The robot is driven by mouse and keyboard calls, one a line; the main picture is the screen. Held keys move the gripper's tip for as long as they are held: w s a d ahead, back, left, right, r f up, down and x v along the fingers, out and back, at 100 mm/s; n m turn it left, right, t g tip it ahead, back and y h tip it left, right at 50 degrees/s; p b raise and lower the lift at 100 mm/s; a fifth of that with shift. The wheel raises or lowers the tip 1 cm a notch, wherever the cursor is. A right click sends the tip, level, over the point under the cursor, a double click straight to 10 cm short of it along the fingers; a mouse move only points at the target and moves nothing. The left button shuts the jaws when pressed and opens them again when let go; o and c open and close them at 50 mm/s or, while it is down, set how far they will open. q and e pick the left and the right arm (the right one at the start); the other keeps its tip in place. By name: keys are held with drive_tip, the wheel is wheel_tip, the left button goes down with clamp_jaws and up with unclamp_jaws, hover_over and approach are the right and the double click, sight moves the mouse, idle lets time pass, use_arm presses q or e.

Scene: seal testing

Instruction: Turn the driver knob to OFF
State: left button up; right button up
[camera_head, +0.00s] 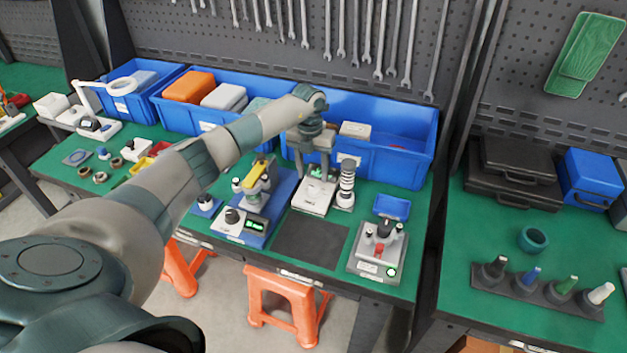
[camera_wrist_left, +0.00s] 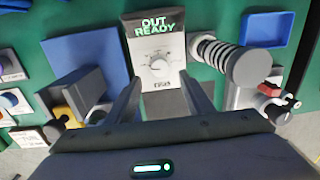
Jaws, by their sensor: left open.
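The driver is a white box (camera_head: 311,201) on the green bench, with a green lit display. In the left wrist view the driver (camera_wrist_left: 138,50) shows "OUT READY" on its screen. Its round white knob (camera_wrist_left: 158,67) sits on a dial with small marks; which mark it points to is too small to read. My left gripper (camera_head: 312,166) is above the driver and hides part of it. In the left wrist view its fingers (camera_wrist_left: 161,97) are spread apart, with the knob beyond the gap and nothing held. My right gripper is not in view.
A ribbed cylinder (camera_head: 346,183) stands close to the right of the driver. A blue-based fixture (camera_head: 264,205) is at its left. A grey device with a red part (camera_head: 377,252) is at front right. Blue bins (camera_head: 400,166) stand behind. A dark mat (camera_head: 310,240) lies clear in front.

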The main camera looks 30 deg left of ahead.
sight(314, 188)
use_arm(q)
drive_tip(key=shift+d+f+p, duration=0.1)
drive_tip(key=shift+f+p, duration=0.5)
drive_tip(key=shift+f, duration=2.1)
drive_tip(key=c, duration=1.1)
